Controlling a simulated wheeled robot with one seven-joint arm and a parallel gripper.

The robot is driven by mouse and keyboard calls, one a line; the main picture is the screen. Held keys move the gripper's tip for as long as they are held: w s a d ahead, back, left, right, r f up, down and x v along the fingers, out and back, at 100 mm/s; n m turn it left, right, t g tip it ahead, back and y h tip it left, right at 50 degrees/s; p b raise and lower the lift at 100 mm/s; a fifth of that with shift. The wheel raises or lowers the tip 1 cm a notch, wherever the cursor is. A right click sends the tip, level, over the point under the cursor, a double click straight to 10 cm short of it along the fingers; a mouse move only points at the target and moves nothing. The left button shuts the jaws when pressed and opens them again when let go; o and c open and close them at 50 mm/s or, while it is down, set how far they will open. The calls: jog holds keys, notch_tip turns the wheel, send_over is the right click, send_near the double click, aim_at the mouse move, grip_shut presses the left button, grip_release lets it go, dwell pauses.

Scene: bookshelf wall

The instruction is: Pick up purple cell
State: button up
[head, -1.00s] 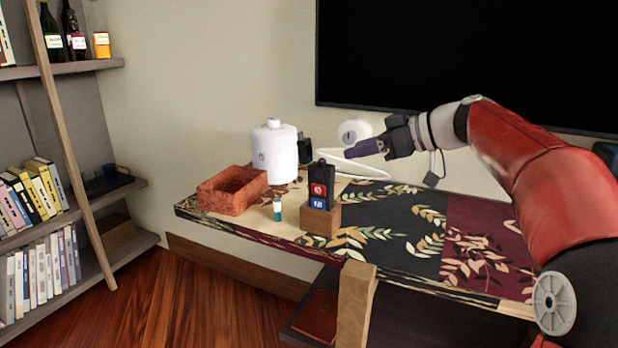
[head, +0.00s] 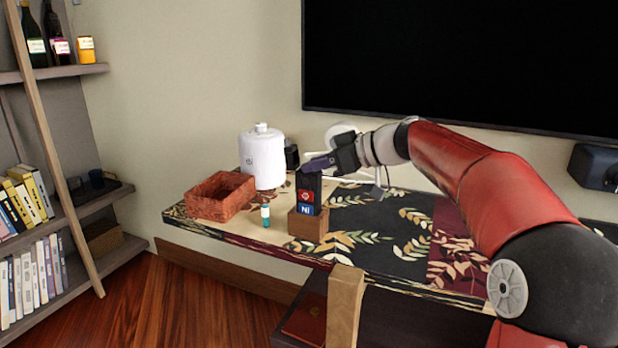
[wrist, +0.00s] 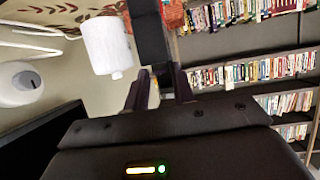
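I cannot make out a thing that is clearly a purple cell. A small teal cylinder with a pale top (head: 265,216) stands upright near the table's front left. Right of it, a black case with red and blue labels (head: 309,190) stands upright in a brown wooden block (head: 308,224). My gripper (head: 312,164), with dark purple fingers, is at the top of the black case; contact is unclear. In the wrist view my gripper's fingers (wrist: 160,88) are apart, with the dark case (wrist: 150,38) ahead of them. I see nothing held.
An orange-brown basket (head: 221,196) and a white canister (head: 262,157) stand at the table's left. A white cable and round white device (head: 341,133) lie behind my gripper. The patterned table (head: 395,245) is clear on the right. A dark screen hangs behind; a bookshelf stands at left.

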grip_shut()
